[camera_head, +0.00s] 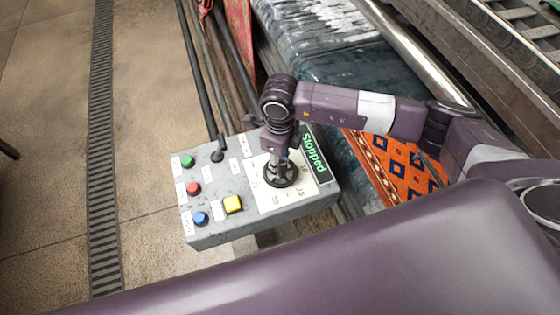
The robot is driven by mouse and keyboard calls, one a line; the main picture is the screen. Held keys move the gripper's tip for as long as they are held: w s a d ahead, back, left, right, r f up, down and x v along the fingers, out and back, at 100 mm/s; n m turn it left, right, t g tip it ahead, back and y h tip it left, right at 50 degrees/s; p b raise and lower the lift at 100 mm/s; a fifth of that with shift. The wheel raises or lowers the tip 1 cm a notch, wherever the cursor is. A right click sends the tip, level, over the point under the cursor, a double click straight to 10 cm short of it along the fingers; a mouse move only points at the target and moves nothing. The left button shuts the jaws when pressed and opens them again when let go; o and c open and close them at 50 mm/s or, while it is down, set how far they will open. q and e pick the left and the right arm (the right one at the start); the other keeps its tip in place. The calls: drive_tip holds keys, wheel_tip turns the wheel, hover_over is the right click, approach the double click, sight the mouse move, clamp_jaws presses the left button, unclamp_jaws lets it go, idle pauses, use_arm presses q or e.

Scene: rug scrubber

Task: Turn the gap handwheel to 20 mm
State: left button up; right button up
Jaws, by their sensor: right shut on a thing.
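The black round handwheel (290,180) sits on a white dial plate (268,200) on top of the grey control box (230,232). Numbers are printed around the wheel, but they are small and turned, and I cannot read a pointer setting. My right gripper (279,163) points down onto the wheel from above, shut on its middle part. My wrist and fingers hide the wheel's far side and part of the plate. My left gripper is not in view.
An orange patterned rug (385,165) and machine rollers lie to the right. Open floor (50,210) with a drain grate lies left.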

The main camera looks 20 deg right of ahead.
drive_tip(key=shift+m, duration=0.3)
drive_tip(key=shift+f+m+b, duration=0.1)
drive_tip(key=shift+m+b, duration=0.7)
drive_tip(key=shift+m, duration=0.2)
drive_tip(key=m+b, duration=0.1)
drive_tip(key=m, duration=0.1)
drive_tip(key=shift+m, duration=0.3)
drive_tip(key=m+b, duration=0.1)
drive_tip(key=m, duration=0.2)
drive_tip(key=shift+m+b, duration=0.3)
drive_tip(key=shift+b, duration=0.05)
drive_tip(key=m+b, duration=0.1)
drive_tip(key=m, duration=0.2)
drive_tip(key=shift+m, duration=0.3)
drive_tip(key=m, duration=0.5)
drive_tip(key=shift+m+b, duration=0.3)
drive_tip(key=shift+b, duration=0.1)
drive_tip(key=m, duration=0.5)
drive_tip(key=shift+w+r+m, duration=0.1)
drive_tip(key=shift+r+m, duration=0.1)
drive_tip(key=shift+m, duration=0.1)
